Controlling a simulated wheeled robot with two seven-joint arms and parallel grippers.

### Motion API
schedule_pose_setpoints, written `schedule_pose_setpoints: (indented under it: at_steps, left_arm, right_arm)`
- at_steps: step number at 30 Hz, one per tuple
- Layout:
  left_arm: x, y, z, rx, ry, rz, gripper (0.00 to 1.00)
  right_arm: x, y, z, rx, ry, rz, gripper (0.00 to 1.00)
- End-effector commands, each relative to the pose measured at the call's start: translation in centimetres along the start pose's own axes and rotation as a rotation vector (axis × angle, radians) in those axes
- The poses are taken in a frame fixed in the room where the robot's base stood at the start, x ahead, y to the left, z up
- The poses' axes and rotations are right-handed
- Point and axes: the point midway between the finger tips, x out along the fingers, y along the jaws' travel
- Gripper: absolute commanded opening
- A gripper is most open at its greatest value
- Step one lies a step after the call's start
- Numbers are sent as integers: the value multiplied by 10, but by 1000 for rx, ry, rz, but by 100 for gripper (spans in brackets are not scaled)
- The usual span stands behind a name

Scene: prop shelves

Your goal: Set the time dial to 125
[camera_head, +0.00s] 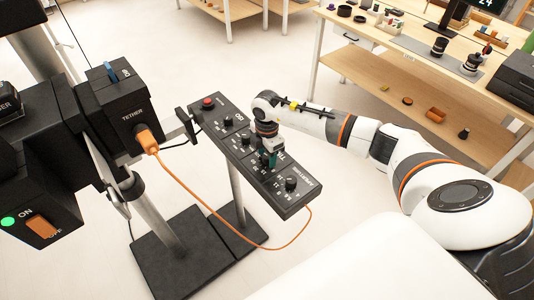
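A long black control panel (216,105) stands tilted on a post, with a row of dark dials and white markings. The label beginning "TI" is partly covered by my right gripper (268,162). The gripper points down onto the panel at that dial position, and its dark, greenish fingertips are down at the panel face. The time dial is hidden under the gripper, so its pointer and setting cannot be read. Whether the fingers are closed on it is too small to tell. The aperture dial (291,184) is at the panel's near end. My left gripper is not in view.
A red button (208,103) and more dials (228,122) are farther up the panel. An orange cable (200,195) runs from a black TETHER box (122,110) and loops below the panel. Wooden shelves (380,75) with props stand at the back right.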

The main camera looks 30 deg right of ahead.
Motion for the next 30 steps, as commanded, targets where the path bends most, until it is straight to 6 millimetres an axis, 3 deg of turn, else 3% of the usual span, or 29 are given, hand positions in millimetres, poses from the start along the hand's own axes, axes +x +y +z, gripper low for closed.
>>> schedule_pose_setpoints:
  at_steps: [11, 14, 24, 30]
  left_arm:
    - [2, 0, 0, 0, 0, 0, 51]
    - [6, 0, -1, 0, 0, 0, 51]
    - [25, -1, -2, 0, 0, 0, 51]
    - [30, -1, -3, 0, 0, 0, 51]
  right_arm:
    - [-4, 0, 0, -2, -1, -1, 51]
    - [-16, -1, 0, -2, 0, -4, 51]
    - [-86, -1, 0, -2, 0, -4, 51]
    - [-113, -1, 0, -1, 0, -3, 51]
